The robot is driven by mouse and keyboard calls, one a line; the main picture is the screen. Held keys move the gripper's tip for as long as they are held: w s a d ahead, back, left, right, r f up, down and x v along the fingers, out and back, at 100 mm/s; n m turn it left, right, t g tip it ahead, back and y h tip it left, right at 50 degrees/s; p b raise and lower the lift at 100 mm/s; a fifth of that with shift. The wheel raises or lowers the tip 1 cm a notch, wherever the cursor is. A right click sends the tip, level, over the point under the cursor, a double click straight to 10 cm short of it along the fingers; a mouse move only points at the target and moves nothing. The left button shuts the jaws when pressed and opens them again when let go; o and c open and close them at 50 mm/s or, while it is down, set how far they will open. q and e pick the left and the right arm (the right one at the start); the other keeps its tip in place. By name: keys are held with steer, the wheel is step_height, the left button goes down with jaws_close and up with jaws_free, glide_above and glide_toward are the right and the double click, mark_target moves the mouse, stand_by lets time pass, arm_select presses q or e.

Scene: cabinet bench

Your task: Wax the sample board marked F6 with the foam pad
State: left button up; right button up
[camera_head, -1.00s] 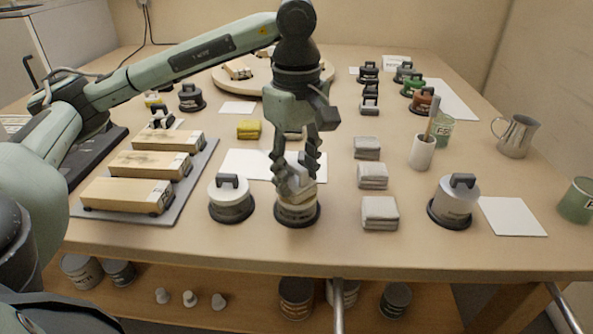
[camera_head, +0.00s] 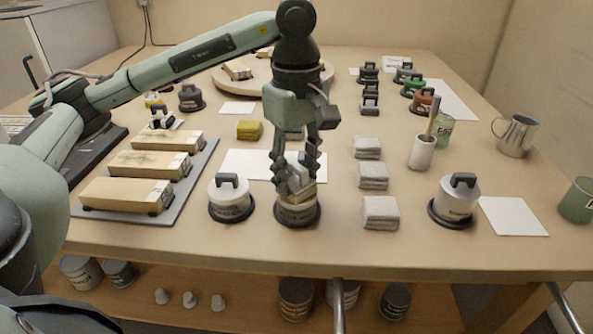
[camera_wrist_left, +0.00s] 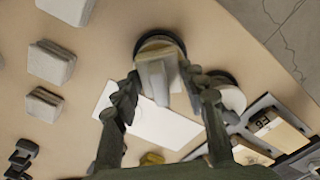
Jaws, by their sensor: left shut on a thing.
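My left gripper (camera_head: 297,178) is shut on a pale block, which looks like the foam pad (camera_head: 301,189). The pad is right over an open round tin (camera_head: 298,213) at the front middle of the bench; whether it touches the contents is hidden. In the left wrist view the pad (camera_wrist_left: 155,79) stands between the fingers, with the tin (camera_wrist_left: 160,43) behind it. Three wooden sample boards lie on a grey tray (camera_head: 183,205): near (camera_head: 122,194), middle (camera_head: 150,164) and far (camera_head: 165,140). My right gripper is out of view.
A lidded white tin (camera_head: 230,201) stands close left of the open tin. Folded grey cloths (camera_head: 380,212) line up to the right, with another handled tin (camera_head: 457,200) beyond. A white sheet (camera_head: 247,164) lies behind the gripper. Bare bench separates the tray and white tin.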

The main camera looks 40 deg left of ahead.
mark_target(296, 165)
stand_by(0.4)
arm_select(q)
steer(key=shift+r+p, duration=2.25)
steer(key=shift+r, duration=1.2)
